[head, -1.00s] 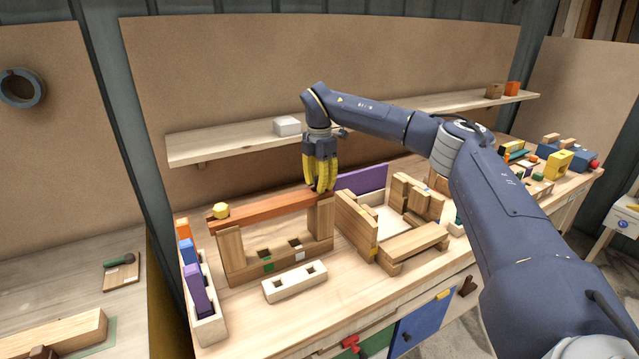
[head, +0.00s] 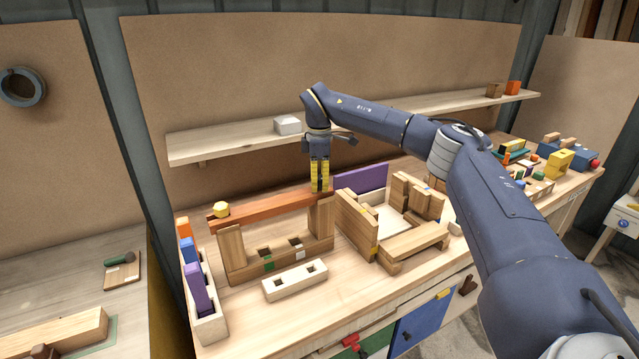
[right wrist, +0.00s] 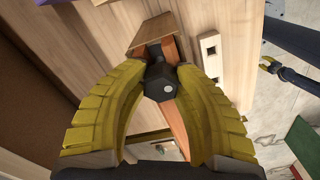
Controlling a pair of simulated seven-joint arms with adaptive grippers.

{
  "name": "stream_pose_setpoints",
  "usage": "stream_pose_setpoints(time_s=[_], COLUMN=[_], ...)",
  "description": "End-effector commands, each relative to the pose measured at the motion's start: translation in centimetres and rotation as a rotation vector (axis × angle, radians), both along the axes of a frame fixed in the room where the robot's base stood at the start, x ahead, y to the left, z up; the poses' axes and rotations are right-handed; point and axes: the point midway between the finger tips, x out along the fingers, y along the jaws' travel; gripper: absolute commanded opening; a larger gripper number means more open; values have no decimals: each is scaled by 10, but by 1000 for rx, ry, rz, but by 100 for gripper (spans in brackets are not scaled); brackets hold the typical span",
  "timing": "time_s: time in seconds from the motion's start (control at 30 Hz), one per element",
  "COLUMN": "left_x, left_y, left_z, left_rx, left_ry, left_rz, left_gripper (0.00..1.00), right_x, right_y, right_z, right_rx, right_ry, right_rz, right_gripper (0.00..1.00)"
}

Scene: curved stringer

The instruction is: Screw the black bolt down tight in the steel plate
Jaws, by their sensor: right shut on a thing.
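My right gripper (head: 320,188) points down over the right end of a reddish-brown beam (head: 265,208). In the right wrist view its two yellow fingers (right wrist: 160,88) are closed on the black bolt (right wrist: 157,76), one finger on each side of its hex head. The fingers hide the bolt in the head view. The beam runs below the bolt, and whether the bolt is seated cannot be told. I cannot make out a steel plate.
A yellow hex head (head: 221,210) stands at the beam's left end. A pale block with holes (head: 295,282) lies in front. Stacked wooden pieces (head: 356,222) and a purple panel (head: 363,179) stand close on the right. A shelf (head: 230,143) runs behind.

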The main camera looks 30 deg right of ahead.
Motion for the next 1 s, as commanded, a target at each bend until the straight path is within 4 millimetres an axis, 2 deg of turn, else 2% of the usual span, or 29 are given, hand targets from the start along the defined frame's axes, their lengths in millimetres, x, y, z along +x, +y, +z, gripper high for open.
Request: stream_pose_setpoints(time_s=[0.53,0.7,1.0], left_x=[0,0,0], left_y=[0,0,0], left_z=[0,0,0], left_rx=[0,0,0], left_ry=[0,0,0], left_rz=[0,0,0], left_gripper=[45,45,45], right_x=[2,2,3], right_y=[-1,-1,-1], right_z=[-8,-9,-9], right_rx=[-3,-4,-4], right_ry=[4,4,1], right_rz=[-581,-658,-666], right_gripper=[0,0,0])
